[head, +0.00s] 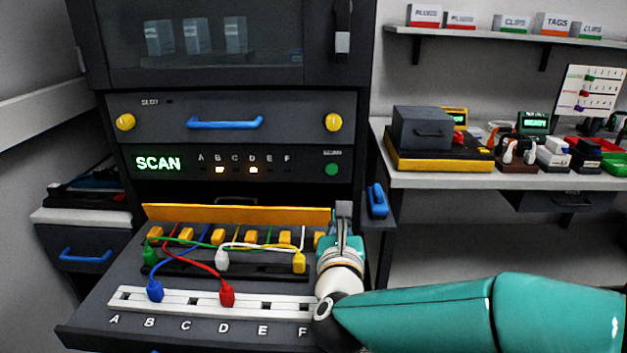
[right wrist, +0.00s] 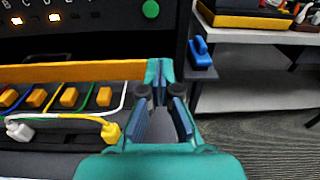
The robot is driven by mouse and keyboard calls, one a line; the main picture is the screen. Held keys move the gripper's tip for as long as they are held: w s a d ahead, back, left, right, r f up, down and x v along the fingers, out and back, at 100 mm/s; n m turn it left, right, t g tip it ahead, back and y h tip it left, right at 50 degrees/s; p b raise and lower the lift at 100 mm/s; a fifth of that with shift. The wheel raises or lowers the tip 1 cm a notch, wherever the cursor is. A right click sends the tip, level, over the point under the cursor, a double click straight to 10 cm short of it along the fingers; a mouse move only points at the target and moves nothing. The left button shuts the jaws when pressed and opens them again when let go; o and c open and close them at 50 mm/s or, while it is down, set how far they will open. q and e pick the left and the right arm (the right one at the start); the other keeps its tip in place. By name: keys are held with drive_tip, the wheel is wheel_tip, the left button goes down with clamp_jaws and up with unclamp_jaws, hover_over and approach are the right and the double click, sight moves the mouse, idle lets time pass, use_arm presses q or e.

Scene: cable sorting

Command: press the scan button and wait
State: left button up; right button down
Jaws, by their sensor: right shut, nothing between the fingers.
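The green scan button (head: 331,169) is on the right of the dark rack panel, and it also shows in the right wrist view (right wrist: 150,9). The panel display (head: 158,163) reads SCAN, and the lamps under B and D are lit. My right gripper (head: 344,212) is below the button, in front of the right end of the orange bar, apart from the button. It is shut and empty; its fingers also show in the right wrist view (right wrist: 161,92). My left gripper is not in view.
Below the panel is a pulled-out tray (head: 85,315) with a white strip marked A to F. A blue plug (head: 154,290) sits at B and a red plug (head: 227,295) at D. Green, white and yellow plugs stand behind. A blue handle (head: 377,200) and a side bench (head: 480,181) are right.

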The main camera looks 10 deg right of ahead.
drive_tip(key=shift+a+r+t, duration=0.3)
drive_tip(key=shift+a+r, duration=0.35)
drive_tip(key=shift+r, duration=0.3)
drive_tip(key=shift+w, duration=0.1)
drive_tip(key=p, duration=0.3)
approach(332, 171)
drive_tip(key=x, duration=0.7)
drive_tip(key=shift+w, duration=0.15)
drive_tip(key=shift+d, duration=0.1)
